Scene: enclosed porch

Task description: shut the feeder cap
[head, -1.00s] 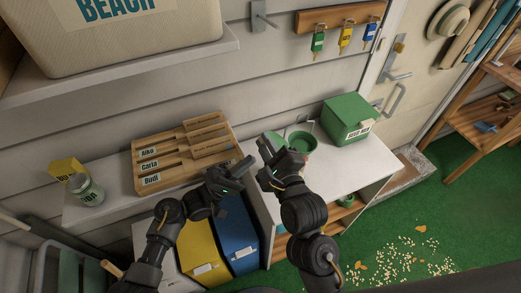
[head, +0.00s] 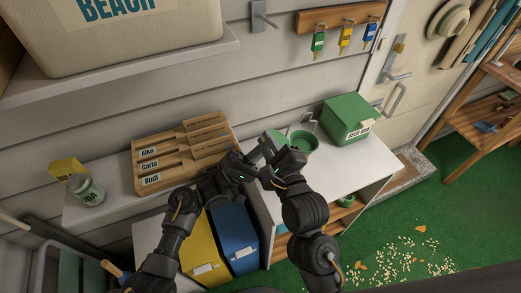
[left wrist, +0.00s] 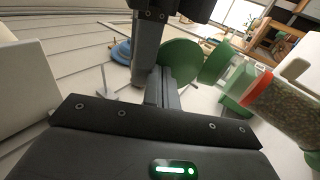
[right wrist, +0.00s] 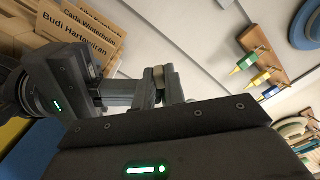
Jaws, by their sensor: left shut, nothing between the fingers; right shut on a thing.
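A round green disc (left wrist: 180,58), which looks like the cap, shows behind the fingers in the left wrist view. It shows partly in the head view (head: 276,139), just behind my right gripper. A green bowl-like part (head: 304,142) is to its right. The left wrist view also shows a clear, seed-filled container (left wrist: 285,105) with an orange-red band. My right gripper (head: 265,152) is shut, with a small beige piece (right wrist: 158,73) between its fingertips; I cannot tell what it belongs to. My left gripper (head: 252,160) is shut and empty, its tips close to the right gripper's.
A green box (head: 347,118) stands on the right of the white shelf top (head: 345,166). A wooden letter rack (head: 165,150) and a jar (head: 88,191) are on the left. Yellow (head: 200,247) and blue (head: 236,235) bins stand below. Seed is scattered on the green floor.

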